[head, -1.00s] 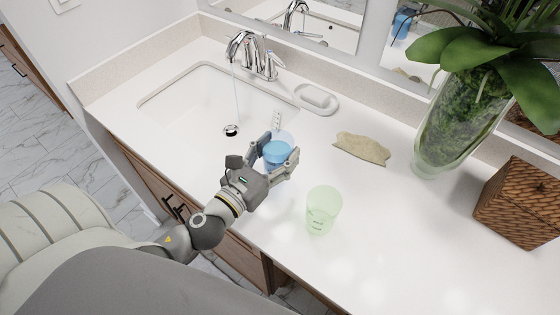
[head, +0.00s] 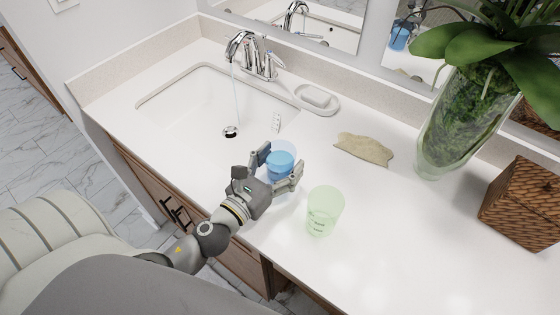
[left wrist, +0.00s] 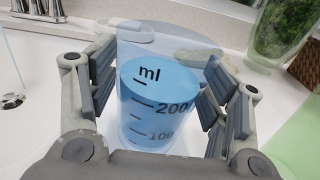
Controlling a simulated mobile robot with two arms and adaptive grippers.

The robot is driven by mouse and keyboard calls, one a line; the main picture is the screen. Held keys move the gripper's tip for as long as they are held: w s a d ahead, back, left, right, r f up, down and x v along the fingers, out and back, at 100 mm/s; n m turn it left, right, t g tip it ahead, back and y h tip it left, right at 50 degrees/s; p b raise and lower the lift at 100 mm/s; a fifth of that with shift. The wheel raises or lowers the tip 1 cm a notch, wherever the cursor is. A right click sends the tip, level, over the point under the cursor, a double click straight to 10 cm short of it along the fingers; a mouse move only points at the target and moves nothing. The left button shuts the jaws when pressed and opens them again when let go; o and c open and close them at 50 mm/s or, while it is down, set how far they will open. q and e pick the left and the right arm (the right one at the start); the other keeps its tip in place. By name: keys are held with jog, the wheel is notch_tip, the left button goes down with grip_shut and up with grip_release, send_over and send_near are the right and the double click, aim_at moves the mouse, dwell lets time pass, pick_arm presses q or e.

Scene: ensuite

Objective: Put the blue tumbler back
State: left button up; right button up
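The blue tumbler (head: 281,162) is clear with blue liquid and stands upright on the counter, near the sink's front right corner. In the left wrist view, its volume marks (left wrist: 158,110) face me. My left gripper (head: 280,168) has one finger on each side of the tumbler. In the left wrist view, its pads (left wrist: 160,88) flank the tumbler with narrow gaps, so it looks open around it. The fingers hide parts of the tumbler's sides. My right gripper is not in view.
A green tumbler (head: 324,210) stands close to the right of my left gripper. The sink (head: 190,105) has water running from the faucet (head: 243,45). A soap dish (head: 317,99), beige cloth (head: 364,149), plant vase (head: 450,130) and wicker box (head: 522,205) stand behind and right.

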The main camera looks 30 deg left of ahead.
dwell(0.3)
pick_arm(q)
jog(key=shift+r, duration=0.25)
jog(key=s+b, duration=0.2)
jog(key=s, duration=0.1)
jog(key=s+a+b, duration=0.1)
jog(key=s+b, duration=0.1)
jog(key=s, duration=0.1)
jog(key=s+b, duration=0.2)
jog(key=s, duration=0.1)
jog(key=shift+s+a+f, duration=0.15)
jog(key=shift+a+f, duration=0.05)
jog(key=shift+f, duration=0.1)
jog(key=shift+s+r, duration=0.2)
jog(key=shift+r, duration=0.05)
jog(key=shift+s+a, duration=0.15)
jog(key=shift+s, duration=0.95)
